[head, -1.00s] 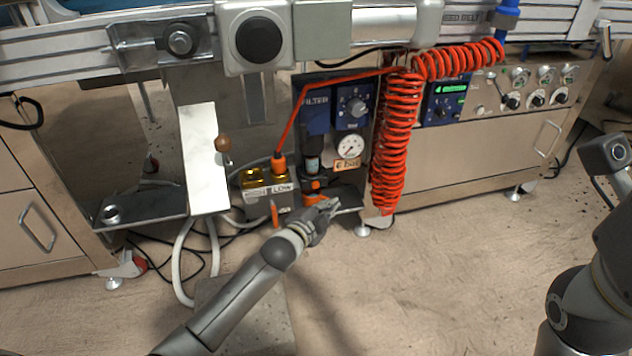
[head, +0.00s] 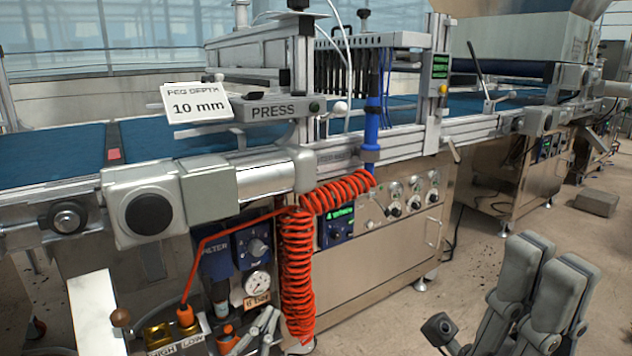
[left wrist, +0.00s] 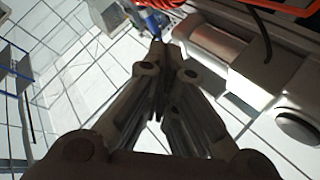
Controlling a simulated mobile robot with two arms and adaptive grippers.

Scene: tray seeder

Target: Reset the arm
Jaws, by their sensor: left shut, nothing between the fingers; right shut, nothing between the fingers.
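My left gripper (head: 266,324) is low in the head view, in front of the filter panel and just left of the hanging red coil hose (head: 297,270). Its grey fingers are shut and empty; the picture's bottom edge cuts off the rest of the arm. In the left wrist view the same fingers (left wrist: 158,50) point up the picture and come together at the tips, with nothing between them. My right gripper (head: 553,258) stands at the lower right of the head view with its grey fingers upward. It is shut and empty, over open floor, apart from the machine.
A pressure gauge (head: 257,285) and a yellow-topped valve block (head: 158,333) are close by the left gripper. A wooden-knobbed lever (head: 121,317) is farther left. The PRESS unit (head: 272,110) and conveyor (head: 60,150) rise above.

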